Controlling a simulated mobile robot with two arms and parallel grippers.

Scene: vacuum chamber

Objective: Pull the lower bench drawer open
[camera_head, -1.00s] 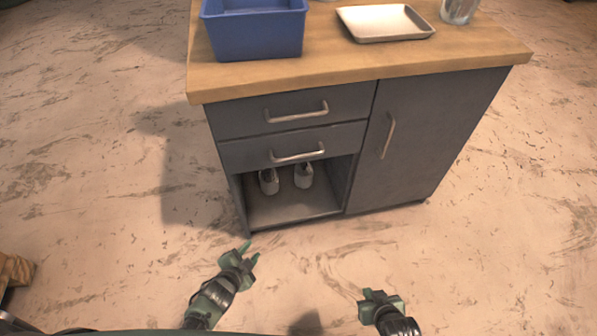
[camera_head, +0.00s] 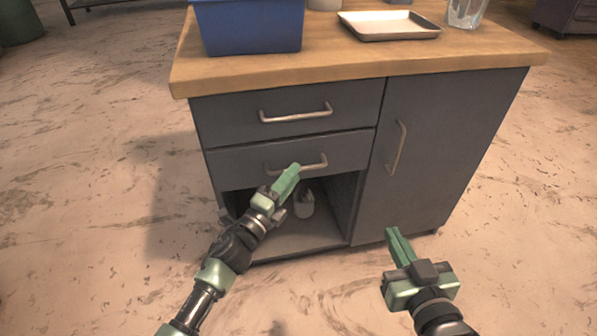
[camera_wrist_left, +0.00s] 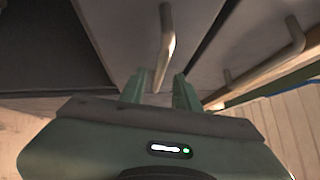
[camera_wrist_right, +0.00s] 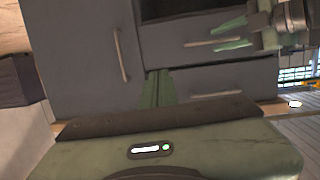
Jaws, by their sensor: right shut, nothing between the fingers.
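The lower bench drawer (camera_head: 235,166) is a dark grey front with a bar handle (camera_head: 318,163), and looks flush with the cabinet. My left gripper (camera_head: 290,174) is at this handle, its fingers overlapping part of it. In the left wrist view the fingers (camera_wrist_left: 161,88) are apart, with the handle (camera_wrist_left: 168,40) lined up between and just ahead of them; contact is not clear. My right gripper (camera_head: 395,240) is shut and empty, low in front of the cupboard door. In the right wrist view its fingers (camera_wrist_right: 157,88) are together.
The upper drawer (camera_head: 225,115) is shut above, with its own handle (camera_head: 297,114). An open shelf below holds a bottle (camera_head: 304,204). The cupboard door (camera_head: 440,150) is shut at the right. A blue bin (camera_head: 250,28) and a tray (camera_head: 388,26) stand on the bench top.

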